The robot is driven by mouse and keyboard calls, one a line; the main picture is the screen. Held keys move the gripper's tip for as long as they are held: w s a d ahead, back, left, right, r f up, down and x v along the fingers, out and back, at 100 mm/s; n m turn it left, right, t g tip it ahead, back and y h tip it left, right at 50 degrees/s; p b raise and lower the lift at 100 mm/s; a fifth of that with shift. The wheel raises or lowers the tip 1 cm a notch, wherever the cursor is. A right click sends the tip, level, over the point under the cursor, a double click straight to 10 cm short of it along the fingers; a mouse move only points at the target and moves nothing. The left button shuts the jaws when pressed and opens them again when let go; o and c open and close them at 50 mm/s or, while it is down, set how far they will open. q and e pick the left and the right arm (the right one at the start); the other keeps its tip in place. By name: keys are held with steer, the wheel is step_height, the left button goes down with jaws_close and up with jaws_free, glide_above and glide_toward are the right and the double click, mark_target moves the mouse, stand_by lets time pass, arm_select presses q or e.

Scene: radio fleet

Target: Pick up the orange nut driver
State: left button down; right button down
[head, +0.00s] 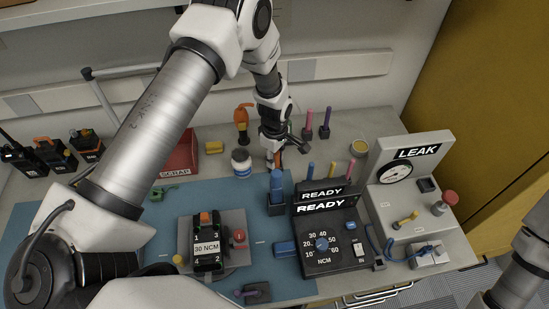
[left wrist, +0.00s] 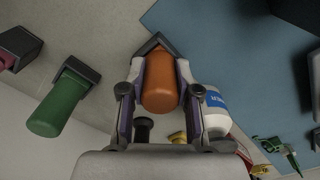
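The orange nut driver (left wrist: 160,85) shows its orange handle in the middle of the left wrist view. My left gripper (left wrist: 161,68) has a finger on each side of the handle, and both fingertips look pressed against it. In the head view my left gripper (head: 284,150) is above the back of the bench, with a bit of the orange handle (head: 277,158) showing by it. A dark square holder (left wrist: 153,42) lies right behind the handle; I cannot tell whether the driver's shaft is still in it. My right gripper is outside both views.
A green handle (left wrist: 60,103) stands in a holder beside the orange one. A white bottle (head: 241,163) is close to the left gripper. Pink (head: 309,119) and purple (head: 325,123) drivers, a blue driver (head: 276,181) and the READY box (head: 325,245) stand nearby. The blue mat (head: 170,215) has free room.

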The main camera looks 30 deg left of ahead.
arm_select(q)
steer(key=shift+f, duration=0.1)
steer(key=shift+w+r, duration=0.15)
steer(key=shift+r, duration=0.15)
step_height(320, 180, up, 9)
steer(key=b, duration=0.2)
steer(key=shift+b, duration=0.4)
steer(key=shift+r, duration=0.2)
steer(key=shift+r+p, duration=0.15)
steer(key=shift+p, duration=0.2)
